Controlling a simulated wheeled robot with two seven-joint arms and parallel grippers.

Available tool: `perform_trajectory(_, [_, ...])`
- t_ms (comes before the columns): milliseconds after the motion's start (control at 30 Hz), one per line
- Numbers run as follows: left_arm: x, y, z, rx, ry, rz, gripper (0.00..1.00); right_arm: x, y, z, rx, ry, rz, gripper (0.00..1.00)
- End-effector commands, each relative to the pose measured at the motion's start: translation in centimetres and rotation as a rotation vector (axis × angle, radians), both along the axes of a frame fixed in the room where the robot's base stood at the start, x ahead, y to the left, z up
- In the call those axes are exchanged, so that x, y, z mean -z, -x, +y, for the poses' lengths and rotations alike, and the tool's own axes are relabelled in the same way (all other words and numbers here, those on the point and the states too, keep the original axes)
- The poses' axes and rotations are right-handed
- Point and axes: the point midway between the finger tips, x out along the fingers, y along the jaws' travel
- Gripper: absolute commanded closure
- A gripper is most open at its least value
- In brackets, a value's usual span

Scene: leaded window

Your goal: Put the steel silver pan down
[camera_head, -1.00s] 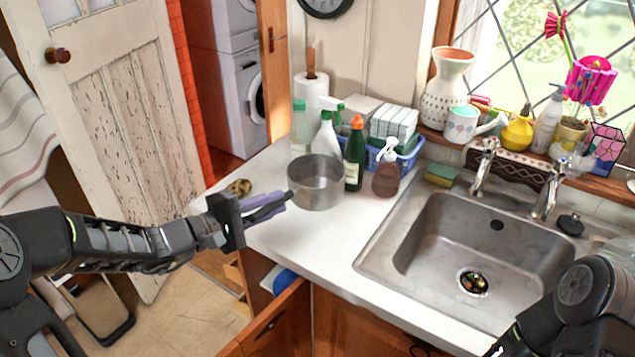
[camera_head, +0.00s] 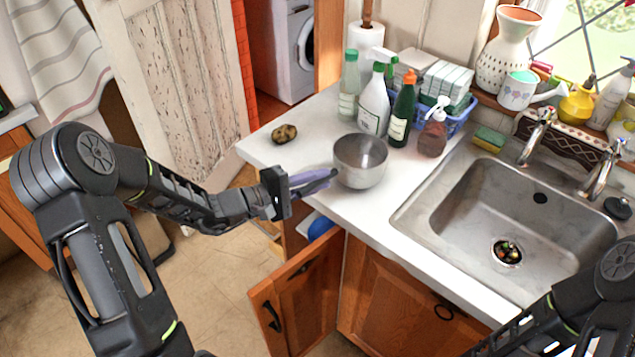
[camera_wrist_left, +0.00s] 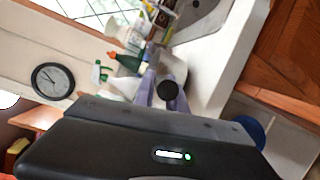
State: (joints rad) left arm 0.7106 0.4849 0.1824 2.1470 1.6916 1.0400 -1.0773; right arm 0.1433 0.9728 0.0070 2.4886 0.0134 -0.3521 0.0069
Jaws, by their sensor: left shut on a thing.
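The steel silver pan (camera_head: 361,162) is at the counter's left part in the head view, upright, just in front of the bottles. I cannot tell for sure whether its base touches the white counter (camera_head: 330,208). My left gripper (camera_head: 318,181) comes in from the left with its lilac fingers shut on the pan's dark handle, at the pan's left side. In the left wrist view the fingers (camera_wrist_left: 160,92) close around the dark handle end (camera_wrist_left: 167,90), and the pan is mostly hidden. My right arm shows at the lower right of the head view, but its gripper is out of frame.
Bottles, including a green one (camera_head: 402,112), and a soap dispenser (camera_head: 433,130) stand close behind the pan. A potato-like item (camera_head: 284,133) lies to its left. The sink (camera_head: 500,215) is to the right. A cupboard door (camera_head: 297,290) hangs open below the counter.

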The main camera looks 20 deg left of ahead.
Motion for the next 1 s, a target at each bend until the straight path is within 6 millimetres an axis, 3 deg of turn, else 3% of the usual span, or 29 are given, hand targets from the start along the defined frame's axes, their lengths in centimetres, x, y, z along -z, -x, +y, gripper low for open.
perform_trajectory(133, [1.3,0.0,0.0,0.001,0.003,-0.003,1.00,-0.4,0.0,-0.1,0.000,0.001,0.001,0.64])
perform_trajectory(500, [1.8,0.0,0.0,0.000,0.001,-0.004,1.00,0.2,0.0,0.0,0.000,0.000,0.000,0.64])
perform_trajectory(533, [1.8,0.0,0.0,0.000,0.000,-0.001,0.83,0.1,0.0,0.0,0.000,0.000,0.000,0.64])
perform_trajectory(700, [1.7,0.0,0.0,0.000,0.001,-0.001,0.69,0.0,0.0,0.0,0.000,0.000,0.000,0.64])
perform_trajectory(800, [1.7,0.0,0.0,0.000,0.001,-0.001,0.62,0.0,0.0,0.0,0.000,0.000,0.000,0.64])
perform_trajectory(1000, [1.7,0.0,0.0,0.000,0.001,-0.001,0.62,0.0,0.0,0.0,0.000,0.000,0.000,0.64])
